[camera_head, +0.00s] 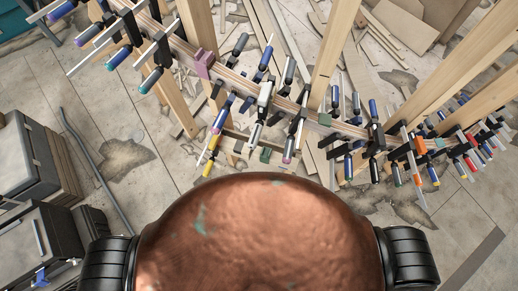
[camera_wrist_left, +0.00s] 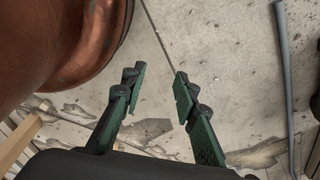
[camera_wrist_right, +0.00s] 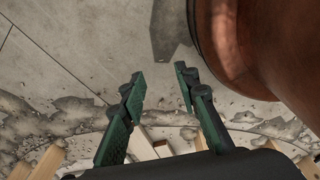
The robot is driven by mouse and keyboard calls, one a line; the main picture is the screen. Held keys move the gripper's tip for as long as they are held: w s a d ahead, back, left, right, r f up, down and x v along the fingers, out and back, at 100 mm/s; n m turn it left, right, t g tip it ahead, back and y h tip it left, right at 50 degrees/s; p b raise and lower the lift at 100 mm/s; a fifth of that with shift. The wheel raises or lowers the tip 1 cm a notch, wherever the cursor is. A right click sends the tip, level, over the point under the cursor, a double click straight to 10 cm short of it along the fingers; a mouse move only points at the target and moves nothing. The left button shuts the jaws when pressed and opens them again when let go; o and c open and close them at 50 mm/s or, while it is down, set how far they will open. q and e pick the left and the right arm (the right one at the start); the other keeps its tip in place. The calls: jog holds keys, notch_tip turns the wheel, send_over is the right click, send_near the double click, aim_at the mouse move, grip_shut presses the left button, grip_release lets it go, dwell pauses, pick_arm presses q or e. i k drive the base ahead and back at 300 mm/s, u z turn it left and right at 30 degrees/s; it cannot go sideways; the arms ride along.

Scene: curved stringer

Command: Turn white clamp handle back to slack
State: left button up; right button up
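A clamp with a white handle (camera_head: 255,135) hangs on the curved wooden stringer (camera_head: 238,82) near the middle of the head view. A second pale, whitish handle (camera_head: 265,93) shows just above it, so I cannot tell for sure which handle is the clamp's turning one. My left gripper (camera_wrist_left: 157,78) is open and empty over the bare floor in the left wrist view. My right gripper (camera_wrist_right: 160,75) is open and empty over the floor in the right wrist view. Neither gripper shows in the head view, and both are well away from the clamps.
Several clamps with blue, purple, green, black and orange handles (camera_head: 413,165) crowd the stringer on both sides. Upright wooden posts (camera_head: 336,50) stand around it. Grey cases (camera_head: 40,160) stand at the left. Scrap wood litters the floor behind; the floor at left is mostly clear.

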aim_at(254, 140)
jog(key=u, duration=0.05)
jog(key=k, duration=0.15)
jog(key=z, duration=2.2)
jog(key=k, duration=0.85)
jog(key=u, duration=1.95)
